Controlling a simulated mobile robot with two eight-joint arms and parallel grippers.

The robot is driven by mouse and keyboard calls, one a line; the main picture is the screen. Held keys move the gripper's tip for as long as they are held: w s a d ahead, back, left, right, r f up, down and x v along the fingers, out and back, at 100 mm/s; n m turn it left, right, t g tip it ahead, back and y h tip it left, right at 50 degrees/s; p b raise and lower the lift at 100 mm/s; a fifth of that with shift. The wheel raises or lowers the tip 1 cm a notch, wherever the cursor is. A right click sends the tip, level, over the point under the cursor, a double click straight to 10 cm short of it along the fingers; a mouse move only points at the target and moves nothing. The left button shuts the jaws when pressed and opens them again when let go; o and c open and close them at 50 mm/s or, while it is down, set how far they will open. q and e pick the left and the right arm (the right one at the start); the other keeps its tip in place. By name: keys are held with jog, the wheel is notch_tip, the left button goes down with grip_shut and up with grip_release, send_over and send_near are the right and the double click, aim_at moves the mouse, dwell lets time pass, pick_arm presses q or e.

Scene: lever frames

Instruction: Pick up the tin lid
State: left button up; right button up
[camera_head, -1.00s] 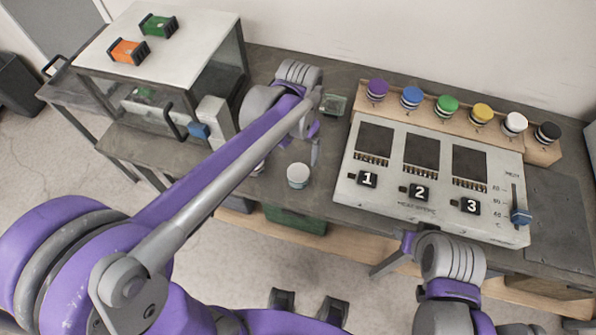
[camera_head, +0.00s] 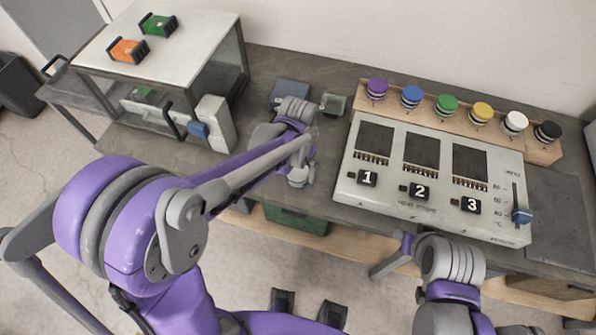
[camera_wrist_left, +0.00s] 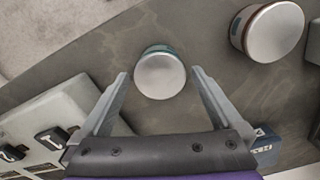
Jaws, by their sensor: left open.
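A small round tin with a plain silver lid and a teal body (camera_wrist_left: 160,75) stands on the dark bench. In the head view, the tin (camera_head: 297,182) is partly covered by my left gripper (camera_head: 303,165). In the left wrist view, my left gripper (camera_wrist_left: 160,73) is open, its fingers on either side of the lid, with a gap at each side. I cannot tell how high the fingertips are above it. A second, brown-sided tin with a silver lid (camera_wrist_left: 275,32) stands to the right; my left arm hides it in the head view. My right gripper (camera_head: 388,262) shows only edge-on.
A console with numbered keys (camera_head: 420,190) stands right of the tin, below a row of coloured knobs (camera_head: 446,106). A blue box (camera_head: 290,93) and a small green container (camera_head: 333,104) lie behind. A white-topped cabinet (camera_head: 185,55) stands left. The bench's front edge is close.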

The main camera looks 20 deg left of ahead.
pick_arm(q)
jog(key=c, duration=1.2)
jog(key=shift+r, duration=0.1)
jog(key=shift+c, duration=0.2)
